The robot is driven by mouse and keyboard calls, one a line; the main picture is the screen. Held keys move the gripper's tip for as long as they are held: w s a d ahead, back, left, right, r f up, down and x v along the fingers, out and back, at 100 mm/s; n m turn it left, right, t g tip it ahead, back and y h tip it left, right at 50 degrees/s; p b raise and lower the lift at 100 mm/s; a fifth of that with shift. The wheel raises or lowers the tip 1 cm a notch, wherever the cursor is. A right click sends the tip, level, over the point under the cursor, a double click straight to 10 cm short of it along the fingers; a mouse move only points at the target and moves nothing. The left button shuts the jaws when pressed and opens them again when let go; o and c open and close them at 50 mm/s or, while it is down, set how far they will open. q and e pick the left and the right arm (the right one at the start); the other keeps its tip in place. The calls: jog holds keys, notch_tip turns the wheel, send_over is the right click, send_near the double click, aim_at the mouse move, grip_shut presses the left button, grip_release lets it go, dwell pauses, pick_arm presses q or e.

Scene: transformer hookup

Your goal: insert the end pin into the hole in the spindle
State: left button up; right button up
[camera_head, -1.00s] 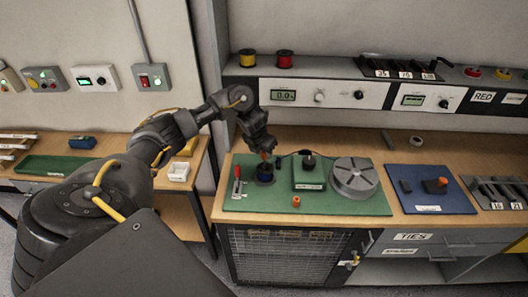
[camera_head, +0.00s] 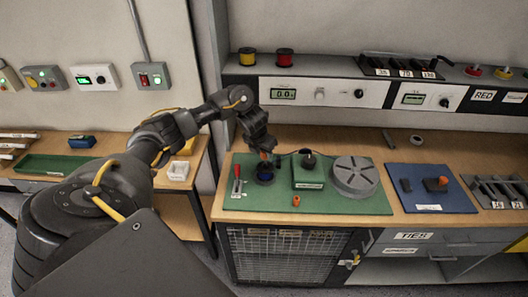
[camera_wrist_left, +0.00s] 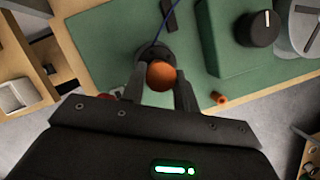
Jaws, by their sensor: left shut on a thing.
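The orange-headed end pin (camera_wrist_left: 161,75) is between the fingers of my left gripper (camera_wrist_left: 158,92) in the left wrist view. My left gripper (camera_head: 264,158) is shut on it, directly above the dark round spindle (camera_head: 264,178) on the green mat. In the wrist view, the dark spindle (camera_wrist_left: 152,50) shows just behind the orange head, with a blue wire beside it. The hole is hidden by the pin and fingers, so I cannot tell whether the pin tip is in it. My right gripper is out of view.
The green mat (camera_head: 222,204) also carries a red-handled tool (camera_head: 237,187), a green box with a black knob (camera_head: 308,172), a grey disc (camera_head: 355,176) and a small orange cylinder (camera_head: 296,201). A blue mat (camera_head: 455,202) lies to the right.

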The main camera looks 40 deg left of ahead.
pick_arm(q)
jog(key=shift+f+b, duration=0.4)
jog(key=shift+f, duration=0.1)
jog(key=shift+f+b, duration=1.15)
jog(key=shift+f, duration=0.25)
jog(key=o, duration=1.2)
jog(key=shift+r, duration=0.1)
jog(key=shift+r+p, duration=2.2)
jog(key=shift+r, duration=0.35)
